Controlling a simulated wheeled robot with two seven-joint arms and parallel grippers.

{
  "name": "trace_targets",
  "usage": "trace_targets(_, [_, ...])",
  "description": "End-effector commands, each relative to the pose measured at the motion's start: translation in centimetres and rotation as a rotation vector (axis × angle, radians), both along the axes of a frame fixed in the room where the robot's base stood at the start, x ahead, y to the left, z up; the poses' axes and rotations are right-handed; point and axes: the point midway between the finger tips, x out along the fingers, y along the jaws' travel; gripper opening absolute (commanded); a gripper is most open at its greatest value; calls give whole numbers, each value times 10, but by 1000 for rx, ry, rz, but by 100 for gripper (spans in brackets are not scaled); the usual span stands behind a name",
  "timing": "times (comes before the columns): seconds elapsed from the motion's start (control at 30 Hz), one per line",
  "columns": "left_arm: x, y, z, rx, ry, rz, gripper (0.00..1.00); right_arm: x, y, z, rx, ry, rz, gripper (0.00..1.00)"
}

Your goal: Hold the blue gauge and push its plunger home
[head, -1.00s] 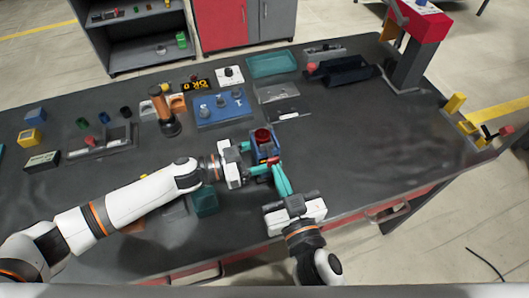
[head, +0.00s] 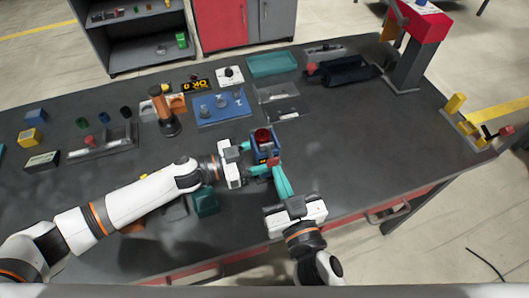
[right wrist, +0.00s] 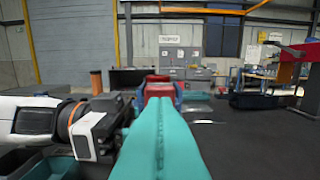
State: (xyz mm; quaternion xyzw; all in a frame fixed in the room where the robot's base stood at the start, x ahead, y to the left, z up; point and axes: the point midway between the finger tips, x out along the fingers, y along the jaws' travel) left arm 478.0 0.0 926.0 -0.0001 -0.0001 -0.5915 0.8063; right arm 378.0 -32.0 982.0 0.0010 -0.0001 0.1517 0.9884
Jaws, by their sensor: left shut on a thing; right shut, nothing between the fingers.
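The blue gauge (head: 264,148) stands on the dark bench near its middle, with a dark red round part on top and a red part low on its near side. In the right wrist view its red part (right wrist: 157,88) shows between blue sides, straight ahead of the fingers. My left gripper (head: 248,158) is shut on the gauge from the left. My right gripper (head: 276,168) is shut and empty, its teal fingers pointing at the gauge's near side. In the right wrist view my right fingertips (right wrist: 160,102) overlap the red part; I cannot tell whether they touch it.
A blue panel with knobs (head: 222,107) lies behind the gauge, beside an orange-and-black upright tool (head: 164,115). A teal tray (head: 272,65) and a grey tray (head: 283,102) lie farther back. A teal box (head: 205,201) sits under my left arm. The bench right of the gauge is clear.

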Motion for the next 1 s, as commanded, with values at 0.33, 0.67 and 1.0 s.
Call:
trace_targets(0.33, [0, 0, 0, 1, 0, 0, 15, -27, -9, -1, 2, 4, -2, 0])
trace_targets(0.67, [0, 0, 0, 1, 1, 0, 15, -45, -14, 0, -2, -1, -1, 0])
trace_targets(1.0, [0, 0, -1, 1, 1, 0, 59, -44, -14, 0, -2, -1, 0, 0])
